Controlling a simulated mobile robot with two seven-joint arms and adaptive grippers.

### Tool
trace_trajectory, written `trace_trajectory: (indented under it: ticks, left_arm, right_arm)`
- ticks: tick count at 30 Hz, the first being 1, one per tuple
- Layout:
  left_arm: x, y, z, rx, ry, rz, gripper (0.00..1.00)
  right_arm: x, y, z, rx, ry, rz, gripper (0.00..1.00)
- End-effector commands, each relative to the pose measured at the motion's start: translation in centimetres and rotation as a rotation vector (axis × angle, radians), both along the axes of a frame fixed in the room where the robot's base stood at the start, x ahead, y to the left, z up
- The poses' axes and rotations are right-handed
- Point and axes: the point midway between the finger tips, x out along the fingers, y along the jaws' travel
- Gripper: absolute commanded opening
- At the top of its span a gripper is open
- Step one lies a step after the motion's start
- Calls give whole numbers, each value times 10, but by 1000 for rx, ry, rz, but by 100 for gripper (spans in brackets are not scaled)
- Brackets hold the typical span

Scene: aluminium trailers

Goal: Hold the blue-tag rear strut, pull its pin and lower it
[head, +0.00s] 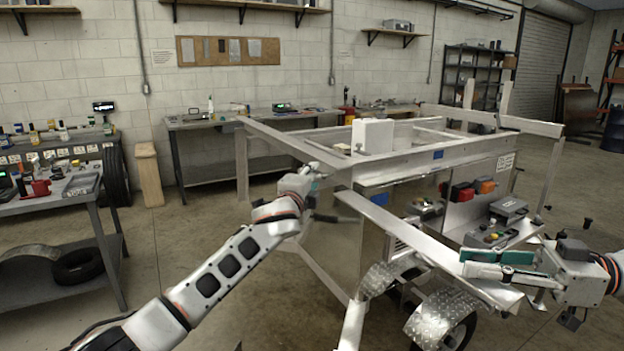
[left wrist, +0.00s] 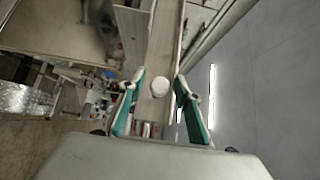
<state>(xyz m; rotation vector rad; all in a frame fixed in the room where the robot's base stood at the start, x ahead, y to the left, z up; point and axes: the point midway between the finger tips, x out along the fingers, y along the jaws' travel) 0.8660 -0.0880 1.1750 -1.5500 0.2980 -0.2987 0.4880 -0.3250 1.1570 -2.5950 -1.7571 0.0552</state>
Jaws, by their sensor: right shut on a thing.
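The blue-tag strut is a pale aluminium bar (head: 430,240) that slopes down to the right from the trailer's near corner. Its blue tag (head: 379,199) is near the upper end. My right gripper (head: 490,263) is shut on the bar near its lower end. My left gripper (head: 318,174) is at the upper near corner of the frame. In the left wrist view its teal-padded fingers (left wrist: 158,105) stand apart. A pale round knob (left wrist: 159,88), perhaps the pin's head, shows between them against a metal beam, with gaps on both sides. The pin's shaft is hidden.
The trailer's upper frame rail (head: 400,166) carries another blue tag (head: 438,154). A white box (head: 373,136) stands above the frame. Tread-plate fenders (head: 445,312) and a control unit (head: 489,236) are below. Open floor (head: 215,300) lies to the left.

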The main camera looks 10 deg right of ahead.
Motion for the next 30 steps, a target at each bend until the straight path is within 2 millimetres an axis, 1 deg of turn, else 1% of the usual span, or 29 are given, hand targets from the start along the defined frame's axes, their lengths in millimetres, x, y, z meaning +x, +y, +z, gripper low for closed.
trace_trajectory:
  ticks: [1,3,8,10,16,20,29,30]
  left_arm:
    - [0,0,0,0,0,0,17]
    - [0,0,0,0,0,0,0]
    - [0,1,0,0,0,0,0]
    - [-1,4,0,-1,0,1,0]
    - [-9,23,-1,-1,-1,2,0]
    - [-13,31,-1,0,0,0,0]
    - [-13,32,-1,2,1,2,0]
    - [-13,32,-1,2,1,2,23]
  right_arm:
    - [0,0,1,1,-1,-1,0]
    - [0,0,1,1,-1,-1,0]
    - [0,0,1,1,-1,-1,0]
    - [0,0,1,1,-1,-1,0]
    - [0,0,1,1,-1,-1,0]
    - [0,0,1,1,-1,-1,0]
    - [1,-1,0,-1,-2,-5,0]
    - [1,-2,0,-1,-2,-5,0]
